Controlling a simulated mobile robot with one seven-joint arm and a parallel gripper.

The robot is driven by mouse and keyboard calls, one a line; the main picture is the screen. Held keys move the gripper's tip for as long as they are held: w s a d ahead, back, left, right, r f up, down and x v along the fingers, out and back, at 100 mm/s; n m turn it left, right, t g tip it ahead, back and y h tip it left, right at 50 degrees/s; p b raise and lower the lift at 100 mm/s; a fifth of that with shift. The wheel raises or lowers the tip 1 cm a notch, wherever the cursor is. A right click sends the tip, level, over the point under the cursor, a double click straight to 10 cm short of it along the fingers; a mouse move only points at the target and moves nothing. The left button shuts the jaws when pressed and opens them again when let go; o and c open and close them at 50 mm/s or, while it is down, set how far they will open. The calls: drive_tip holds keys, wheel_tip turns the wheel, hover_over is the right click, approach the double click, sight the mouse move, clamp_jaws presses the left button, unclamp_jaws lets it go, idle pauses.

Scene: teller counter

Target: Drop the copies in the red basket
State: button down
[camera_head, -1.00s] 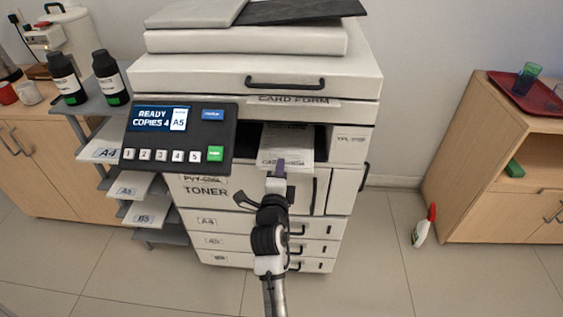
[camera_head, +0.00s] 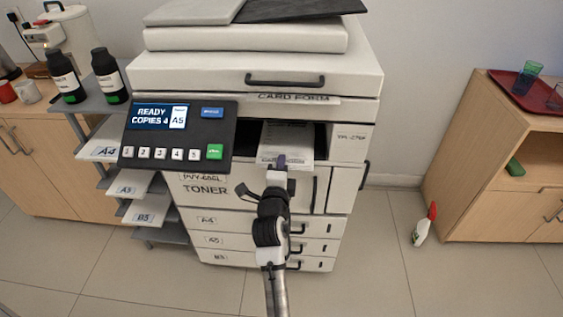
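The copies (camera_head: 284,141) are a white sheet or stack of paper in the output slot of the copier (camera_head: 255,75), sticking out at its front. My gripper (camera_head: 281,161) is at the front edge of the paper, its tip overlapping it in view. I cannot tell whether the fingers are closed on the paper or only touch it. The panel (camera_head: 178,137) reads "READY COPIES 4 A5". No red basket shows in this view.
At left, shelves of paper (camera_head: 103,150) and two black toner bottles (camera_head: 63,76) stand beside the copier. At right, a wooden cabinet (camera_head: 460,150) carries a red tray (camera_head: 540,92) with cups.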

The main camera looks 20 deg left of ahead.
wheel_tip(320, 180, up, 3)
drive_tip(key=shift+f+p, duration=0.15)
drive_tip(key=shift+p, duration=0.7)
drive_tip(key=shift+f, duration=0.1)
